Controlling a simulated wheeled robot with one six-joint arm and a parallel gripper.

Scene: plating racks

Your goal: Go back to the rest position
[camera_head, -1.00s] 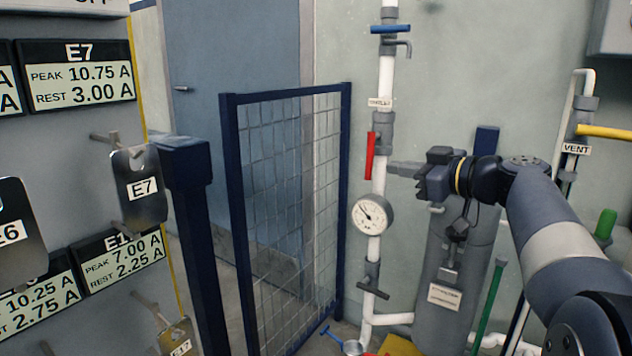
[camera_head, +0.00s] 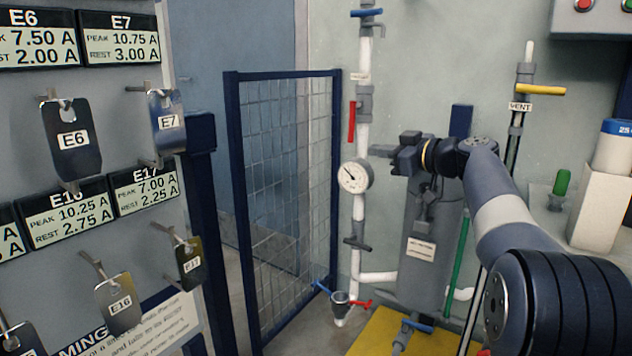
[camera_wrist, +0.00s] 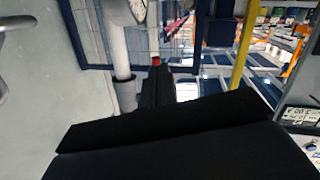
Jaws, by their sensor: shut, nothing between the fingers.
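My gripper (camera_head: 399,153) is at the end of my arm, right of centre in the head view. It is shut and empty, held in the air in front of the grey cylinder (camera_head: 424,250) and to the right of the white pipe (camera_head: 364,130). In the wrist view my gripper (camera_wrist: 157,72) points away from the camera as a dark shape with a red spot near its tip. The pressure gauge (camera_head: 355,176) is left of and a little below the gripper; it shows partly at the top of the wrist view (camera_wrist: 128,10).
A blue mesh gate (camera_head: 285,190) stands left of the pipe. A rack panel at left carries hooks with tags such as E6 (camera_head: 72,140) and E7 (camera_head: 169,122). The red handle (camera_head: 352,121), yellow vent lever (camera_head: 541,91) and a white container (camera_head: 597,205) stand around the arm.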

